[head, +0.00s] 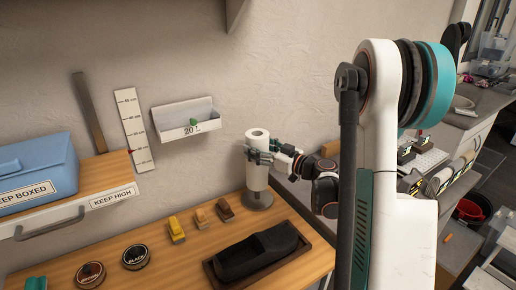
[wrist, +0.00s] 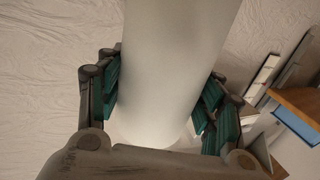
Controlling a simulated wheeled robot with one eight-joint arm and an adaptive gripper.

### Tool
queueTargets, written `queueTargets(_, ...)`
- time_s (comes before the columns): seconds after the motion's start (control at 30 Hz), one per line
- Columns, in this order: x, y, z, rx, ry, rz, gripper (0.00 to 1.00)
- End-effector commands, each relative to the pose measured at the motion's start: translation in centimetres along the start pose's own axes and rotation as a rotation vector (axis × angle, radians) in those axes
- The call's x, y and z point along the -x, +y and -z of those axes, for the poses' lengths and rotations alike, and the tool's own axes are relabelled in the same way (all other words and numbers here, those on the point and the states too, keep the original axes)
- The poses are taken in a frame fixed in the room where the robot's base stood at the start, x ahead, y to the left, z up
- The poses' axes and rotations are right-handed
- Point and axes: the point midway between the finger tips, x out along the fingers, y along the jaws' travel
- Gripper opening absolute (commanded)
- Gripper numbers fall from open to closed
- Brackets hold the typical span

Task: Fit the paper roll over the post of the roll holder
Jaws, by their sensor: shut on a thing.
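The white paper roll (head: 257,175) stands upright in the head view, with its open core facing up. My gripper (head: 260,157) is shut around its upper part from the right. In the wrist view the roll (wrist: 175,60) fills the middle, between the teal pads of my gripper (wrist: 163,95). The round grey base of the roll holder (head: 259,201) is on the wooden counter directly under the roll. The post is not visible; the roll hides where it would stand. I cannot tell whether the roll touches the base.
A dark tray (head: 290,258) with a black object lies in front of the holder. Several small blocks (head: 200,217) and two round tins (head: 135,257) are to the left. A white wall bin (head: 186,120) hangs behind. A blue box (head: 35,168) sits on a raised shelf at left.

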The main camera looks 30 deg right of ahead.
Motion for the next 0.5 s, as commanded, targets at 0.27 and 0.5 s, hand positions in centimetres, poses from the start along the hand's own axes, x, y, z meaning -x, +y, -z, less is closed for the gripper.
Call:
queueTargets(0.27, 0.0, 0.0, -1.4, 0.000, 0.000, 0.000, 0.21)
queueTargets(0.5, 0.0, 0.0, -2.5, 0.000, 0.000, 0.000, 0.21)
